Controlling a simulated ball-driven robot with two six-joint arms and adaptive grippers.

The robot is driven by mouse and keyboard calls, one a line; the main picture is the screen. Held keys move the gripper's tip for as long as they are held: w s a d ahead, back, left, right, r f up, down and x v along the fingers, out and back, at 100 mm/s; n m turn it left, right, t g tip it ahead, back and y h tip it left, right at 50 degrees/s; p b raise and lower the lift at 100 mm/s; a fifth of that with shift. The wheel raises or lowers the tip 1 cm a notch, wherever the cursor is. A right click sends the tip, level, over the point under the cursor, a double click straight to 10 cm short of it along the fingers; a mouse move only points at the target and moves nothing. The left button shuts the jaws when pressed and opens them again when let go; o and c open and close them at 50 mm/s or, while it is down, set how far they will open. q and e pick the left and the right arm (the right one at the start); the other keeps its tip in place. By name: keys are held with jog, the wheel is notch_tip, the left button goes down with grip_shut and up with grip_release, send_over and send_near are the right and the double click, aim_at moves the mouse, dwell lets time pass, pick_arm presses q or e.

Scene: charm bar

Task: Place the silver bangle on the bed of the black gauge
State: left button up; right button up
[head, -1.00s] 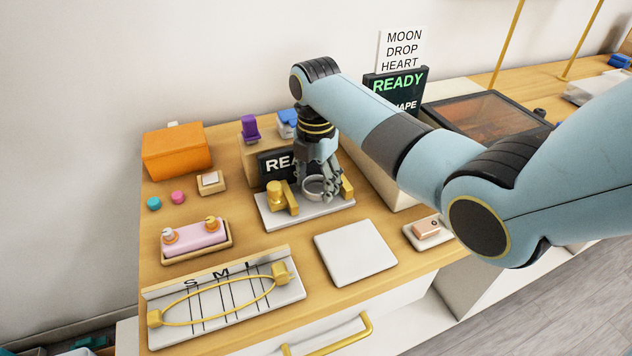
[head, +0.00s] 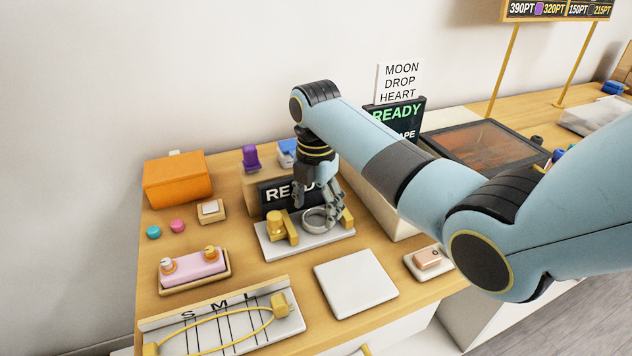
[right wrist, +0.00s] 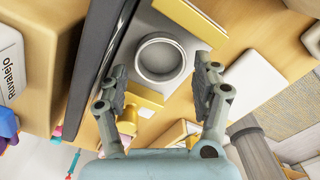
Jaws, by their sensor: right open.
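The silver bangle (head: 315,226) is a short, wide ring lying flat on the pale bed (head: 308,241) of the black gauge, between its gold blocks. The gauge's black panel (head: 275,194) stands behind it with letters starting "READ". My right gripper (head: 316,204) is open just above the bangle and partly covers the panel. In the right wrist view, the bangle (right wrist: 160,78) shows beyond and between the spread fingertips (right wrist: 160,88), with nothing gripped. My left gripper is out of view.
A white square plate (head: 356,283) lies in front. An S-M-L board (head: 240,335) with a gold loop and a pink block (head: 192,267) in a wooden tray are at left. An orange box (head: 175,180) and purple item (head: 250,158) stand behind.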

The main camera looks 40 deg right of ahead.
notch_tip(320, 180, up, 10)
jog(key=shift+b, duration=0.4)
jog(key=shift+f, duration=0.15)
